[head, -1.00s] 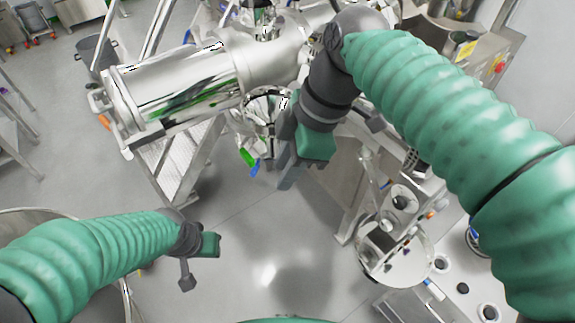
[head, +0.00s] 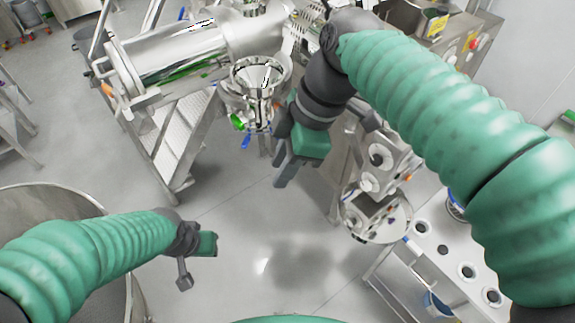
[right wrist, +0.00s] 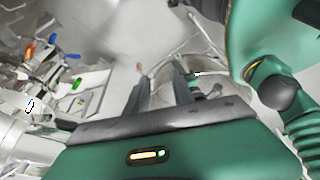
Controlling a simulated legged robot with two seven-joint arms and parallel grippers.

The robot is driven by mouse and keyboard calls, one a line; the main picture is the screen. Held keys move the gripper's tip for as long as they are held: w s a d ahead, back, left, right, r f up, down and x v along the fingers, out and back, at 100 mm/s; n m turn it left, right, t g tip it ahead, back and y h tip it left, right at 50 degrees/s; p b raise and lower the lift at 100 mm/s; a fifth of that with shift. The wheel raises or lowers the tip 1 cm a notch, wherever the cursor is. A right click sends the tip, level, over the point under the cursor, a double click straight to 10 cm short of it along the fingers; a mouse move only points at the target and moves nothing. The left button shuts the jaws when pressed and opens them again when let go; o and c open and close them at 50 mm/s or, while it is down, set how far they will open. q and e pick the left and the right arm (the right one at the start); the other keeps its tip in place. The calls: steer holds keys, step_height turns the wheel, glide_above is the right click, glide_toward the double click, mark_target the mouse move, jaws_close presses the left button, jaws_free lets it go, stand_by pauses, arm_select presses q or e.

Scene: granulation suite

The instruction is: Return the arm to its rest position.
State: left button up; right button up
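My right arm, in a green ribbed sleeve, reaches across the head view from the right edge. Its gripper (head: 281,176) hangs in the air over the floor, just right of the steel funnel-shaped outlet, and looks empty. In the right wrist view its two fingers (right wrist: 160,82) stand apart with nothing between them. My left arm comes in low from the left edge. Its gripper (head: 185,280) points down over bare floor; its fingers are small and overlap, so their opening cannot be told.
A steel horizontal machine (head: 175,55) on a stepped frame stands at the upper left, with a funnel (head: 258,75) at its end. A large steel drum (head: 40,200) is beside my left arm. A white bench (head: 440,255) with round holes stands at right. The middle floor is clear.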

steer(key=d+f+m+t+h+b, duration=0.1)
steer(key=d+f+m+b, duration=0.3)
steer(key=f, duration=0.5)
steer(key=d+f+m+h+b, duration=0.1)
steer(key=d+f+m+b, duration=0.25)
steer(key=f, duration=0.55)
steer(key=d+f+m+t+b, duration=0.1)
steer(key=d+f+m+b, duration=0.35)
steer(key=f, duration=0.55)
steer(key=s+d+f+m+h+b, duration=0.1)
steer(key=s+d+f+m+b, duration=0.1)
steer(key=f, duration=0.5)
steer(key=s+d+f+m+h+b, duration=0.1)
steer(key=s+d+f+m+b, duration=0.1)
steer(key=s+d+f+m, duration=0.2)
step_height(320, 180, down, 3)
steer(key=shift+d+f+m+t+b, duration=0.15)
steer(key=shift+d+m+t+b, duration=0.2)
steer(key=shift+d, duration=0.55)
steer(key=shift+w+d+f, duration=0.1)
